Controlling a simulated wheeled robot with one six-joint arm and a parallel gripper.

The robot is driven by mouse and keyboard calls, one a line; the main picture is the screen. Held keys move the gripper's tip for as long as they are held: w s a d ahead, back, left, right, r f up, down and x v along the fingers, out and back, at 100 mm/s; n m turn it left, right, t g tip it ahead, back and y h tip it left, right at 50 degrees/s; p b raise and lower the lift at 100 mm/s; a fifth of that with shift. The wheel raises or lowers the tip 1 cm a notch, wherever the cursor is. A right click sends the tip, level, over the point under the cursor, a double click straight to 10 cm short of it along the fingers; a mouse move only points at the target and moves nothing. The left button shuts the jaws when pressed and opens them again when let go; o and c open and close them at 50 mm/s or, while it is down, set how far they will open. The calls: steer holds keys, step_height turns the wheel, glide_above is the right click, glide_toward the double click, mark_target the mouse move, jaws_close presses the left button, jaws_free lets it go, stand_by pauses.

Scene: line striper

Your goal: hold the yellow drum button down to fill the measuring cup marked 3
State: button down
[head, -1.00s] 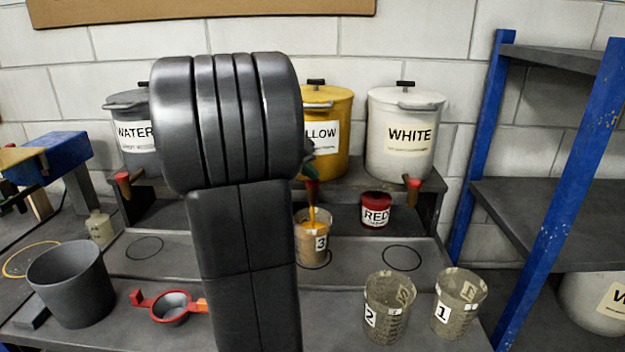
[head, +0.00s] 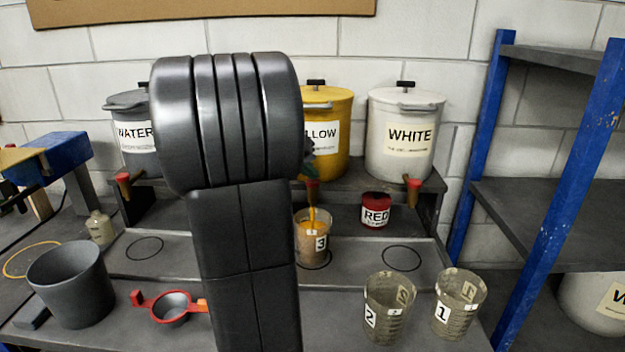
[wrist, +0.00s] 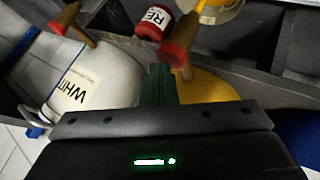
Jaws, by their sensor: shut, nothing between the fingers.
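The yellow drum (head: 332,116) stands on the back shelf, partly hidden by my arm. Its red-tipped tap (head: 312,185) lets a yellow stream fall into the measuring cup marked 3 (head: 304,246). The cup stands upright below the tap and holds orange-yellow liquid; its exact level is hard to read. My gripper's green fingers (wrist: 158,84) are shut with nothing between them, close beside the yellow drum (wrist: 207,88) and its tap (wrist: 180,52). The button itself is hidden, so contact cannot be seen. In the head view only a dark green bit of my gripper (head: 309,160) shows.
The white drum (head: 403,135) and water drum (head: 131,128) flank the yellow one. A red pot (head: 375,211) sits right of cup 3. Cups 2 (head: 388,308) and 1 (head: 458,303), a grey bucket (head: 70,285) and a red-handled ring (head: 171,308) stand in front.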

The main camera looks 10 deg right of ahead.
mark_target(309, 182)
steer(key=shift+r+p, duration=0.35)
steer(key=shift+r, duration=0.35)
steer(key=shift+r+p, duration=1.65)
steer(key=shift+r, duration=0.95)
steer(key=shift+f, duration=0.15)
